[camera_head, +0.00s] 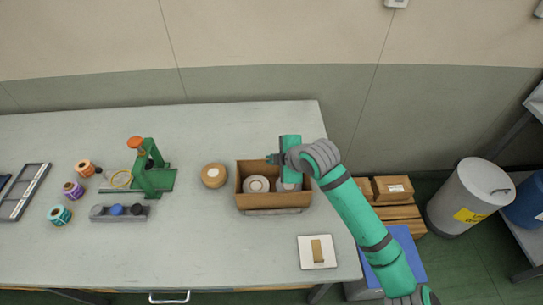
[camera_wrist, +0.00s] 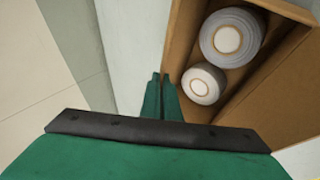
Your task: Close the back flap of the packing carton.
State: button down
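The packing carton (camera_head: 239,190) is an open brown box on the table, with pale rolls (camera_head: 257,184) inside. Two rolls also show inside the carton in the wrist view (camera_wrist: 228,38). My gripper (camera_head: 270,158) is at the carton's back edge in the head view, its body over the back right part. In the wrist view my gripper's fingertips (camera_wrist: 160,76) are close together with nothing seen between them, beside the carton's wall (camera_wrist: 180,38). I cannot tell whether they touch it. The back flap is not clearly visible; my gripper covers part of that edge.
A tape roll (camera_head: 214,175) stands left of the carton. Further left are a green rewinder (camera_head: 153,178), a grey tray (camera_head: 120,213) and several coloured spools (camera_head: 73,189). A white pad (camera_head: 305,254) lies at front right. Brown boxes (camera_head: 393,188) and a bin (camera_head: 466,200) stand beyond the table.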

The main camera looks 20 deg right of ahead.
jog(key=shift+s+d+f, duration=0.1)
jog(key=shift+s+d, duration=0.05)
jog(key=shift+s, duration=0.05)
jog(key=shift+t, duration=0.3)
jog(key=shift+a, duration=0.2)
jog(key=c, duration=2)
grip_release()
jog(key=v, duration=1)
jog(key=shift+s+d, duration=0.1)
jog(key=shift+s, duration=0.3)
